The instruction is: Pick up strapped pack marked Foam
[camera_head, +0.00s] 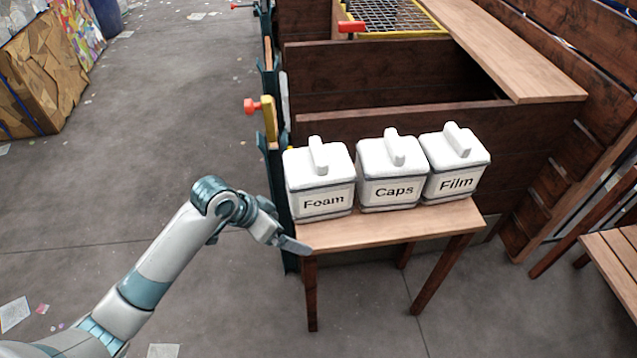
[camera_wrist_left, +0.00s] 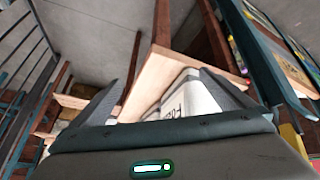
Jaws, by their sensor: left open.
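The white strapped pack marked Foam (camera_head: 319,180) stands upright at the left end of a small wooden table (camera_head: 380,228), with a raised handle-like strap on top. Its white side with part of the lettering also shows in the left wrist view (camera_wrist_left: 190,103), between the fingers. Beside it stand similar white packs marked Caps (camera_head: 391,170) and Film (camera_head: 456,163). My left gripper (camera_head: 292,246) is by the table's front left corner, in front of and below the Foam pack. It is open and empty; the left wrist view shows its fingers (camera_wrist_left: 165,95) spread apart. My right gripper is not in view.
Dark wooden bins (camera_head: 400,118) rise directly behind the table. A teal post with a red knob (camera_head: 252,105) stands at its left. Another wooden table (camera_head: 615,255) is at the right edge. The floor at left is open, with scattered paper.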

